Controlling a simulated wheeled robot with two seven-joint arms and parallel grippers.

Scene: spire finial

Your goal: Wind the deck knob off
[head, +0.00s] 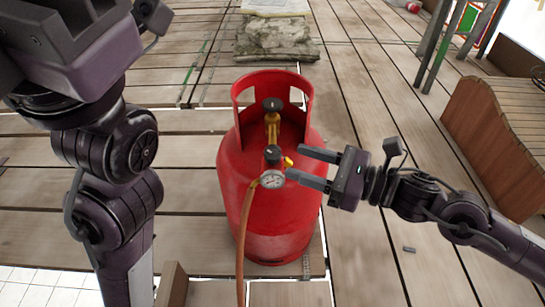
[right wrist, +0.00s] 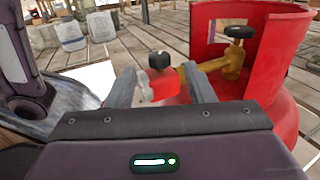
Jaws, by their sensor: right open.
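A red gas cylinder (head: 235,185) stands upright on the wooden deck, with a collar open at the front. Inside the collar, a brass valve (head: 272,125) carries a black knob (head: 272,104). In front of it sits a red regulator with a second black knob (head: 272,154) and a round gauge (head: 272,179). My right gripper (head: 294,162) is open and empty just right of the regulator, its fingers pointing at it. In the right wrist view, the regulator's knob (right wrist: 159,60) shows between the open fingertips (right wrist: 159,72), and the valve knob (right wrist: 238,32) is farther right. My left gripper is out of view.
An orange hose (head: 243,235) hangs down the cylinder's front left. A stone stack (head: 277,38) stands behind on the deck. A wooden bench (head: 490,115) is at the right. White containers (right wrist: 85,28) stand in the wrist view's background. Planks right of the cylinder are mostly clear.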

